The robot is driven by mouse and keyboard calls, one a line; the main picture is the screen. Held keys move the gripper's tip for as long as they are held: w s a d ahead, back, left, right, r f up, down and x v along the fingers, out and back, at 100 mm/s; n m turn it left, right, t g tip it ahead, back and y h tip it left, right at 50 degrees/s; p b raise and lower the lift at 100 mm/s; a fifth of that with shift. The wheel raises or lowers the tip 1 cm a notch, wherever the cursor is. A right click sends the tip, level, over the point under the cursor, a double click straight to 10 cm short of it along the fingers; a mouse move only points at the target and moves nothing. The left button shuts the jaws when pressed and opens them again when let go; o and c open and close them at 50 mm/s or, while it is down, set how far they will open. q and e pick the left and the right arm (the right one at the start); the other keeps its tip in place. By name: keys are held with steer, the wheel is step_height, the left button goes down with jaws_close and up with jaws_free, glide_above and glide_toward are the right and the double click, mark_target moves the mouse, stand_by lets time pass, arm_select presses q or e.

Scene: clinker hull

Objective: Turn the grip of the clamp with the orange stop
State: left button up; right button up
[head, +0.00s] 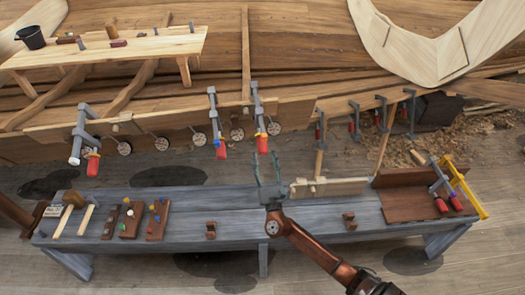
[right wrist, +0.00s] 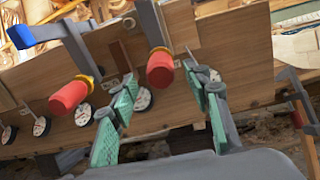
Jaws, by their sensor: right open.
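The clamp with the orange stop (head: 256,106) hangs on the hull plank, rightmost of the two middle clamps. Its red grip (head: 262,145) points down; it also shows in the right wrist view (right wrist: 160,70), with orange at its upper end. My right gripper (head: 267,157) is open just below this grip. In the right wrist view, the green-padded fingers (right wrist: 161,112) stand apart, with the red grip ahead of and between them, not visibly held. A neighbouring clamp (head: 213,112) hangs to the left; its red grip (right wrist: 68,97) is left of my fingers. My left gripper is not in view.
Several round gauges (head: 237,134) hang along the plank. Another clamp (head: 80,132) is further left, and several more (head: 383,112) hang at the right. A grey bench (head: 180,237) below carries mallets (head: 72,200), small boards and a brown panel (head: 405,205).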

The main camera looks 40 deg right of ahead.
mark_target(263, 155)
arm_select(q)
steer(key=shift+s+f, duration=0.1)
arm_select(e)
steer(key=shift+x, duration=1.95)
steer(key=shift+c, duration=0.4)
steer(key=c, duration=1.1)
steer(key=shift+f, duration=0.1)
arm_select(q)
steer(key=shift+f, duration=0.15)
arm_select(e)
steer(key=shift+f+m+b, duration=0.15)
steer(key=shift+m+b, duration=0.25)
steer(key=shift+b, duration=0.3)
steer(key=shift+f+m+b, duration=0.1)
steer(key=shift+m+b, duration=0.8)
steer(key=shift+b, duration=0.1)
steer(key=m+b, duration=0.2)
steer(key=shift+m, duration=0.4)
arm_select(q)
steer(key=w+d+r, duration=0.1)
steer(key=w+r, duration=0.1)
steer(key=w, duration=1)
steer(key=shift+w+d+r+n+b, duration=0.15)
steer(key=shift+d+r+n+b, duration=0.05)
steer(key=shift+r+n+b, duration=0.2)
arm_select(e)
steer(key=shift+m, duration=0.4)
